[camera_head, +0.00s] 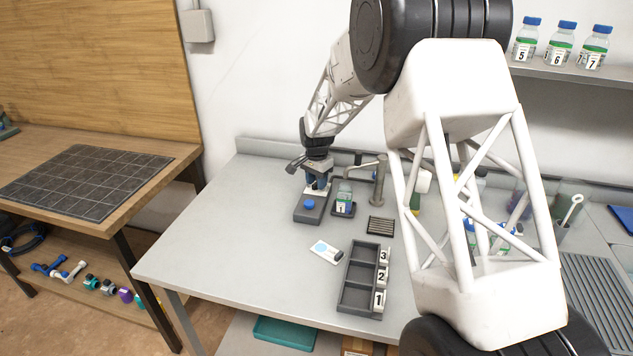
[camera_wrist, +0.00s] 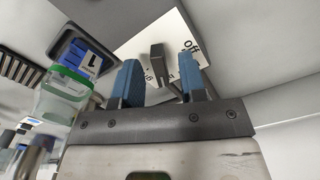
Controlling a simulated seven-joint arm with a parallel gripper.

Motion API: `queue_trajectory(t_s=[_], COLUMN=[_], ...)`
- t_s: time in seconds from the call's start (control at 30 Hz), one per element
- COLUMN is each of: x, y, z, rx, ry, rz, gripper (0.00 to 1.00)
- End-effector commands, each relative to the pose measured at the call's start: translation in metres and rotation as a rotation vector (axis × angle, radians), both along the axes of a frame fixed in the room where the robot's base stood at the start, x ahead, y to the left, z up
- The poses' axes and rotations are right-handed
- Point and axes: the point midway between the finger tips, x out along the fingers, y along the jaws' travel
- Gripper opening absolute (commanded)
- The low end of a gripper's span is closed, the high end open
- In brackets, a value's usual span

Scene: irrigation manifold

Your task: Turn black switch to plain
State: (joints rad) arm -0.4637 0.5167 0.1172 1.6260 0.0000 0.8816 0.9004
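The black switch (camera_wrist: 157,62) shows in the wrist view as a dark grey lever on a white label plate (camera_wrist: 135,48). The plate reads "off" near its right corner; other lettering beside the switch is partly hidden, and I cannot read "plain". My gripper (camera_wrist: 160,78) has its two blue fingers apart, with the switch seen between them. I cannot tell whether either finger touches it. In the head view my gripper (camera_head: 318,183) is low over the grey device (camera_head: 312,215) at the back of the bench, hiding the switch.
A blue knob (camera_head: 308,204) sits on the device's front. A metal tap post (camera_head: 379,182) and black grate (camera_head: 381,225) are close right. The front-left bench is clear.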

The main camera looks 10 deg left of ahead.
Motion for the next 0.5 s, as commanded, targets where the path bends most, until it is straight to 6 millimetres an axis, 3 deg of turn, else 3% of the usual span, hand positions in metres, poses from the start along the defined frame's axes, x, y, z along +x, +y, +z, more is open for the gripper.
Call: queue_trajectory(t_s=[0.33,0.5], x=[0.0000,0.0000], y=[0.0000,0.0000], z=[-0.0022,-0.0021], rx=[0.000,0.000], ry=[0.000,0.000], rz=[0.000,0.000], gripper=[0.37,0.11])
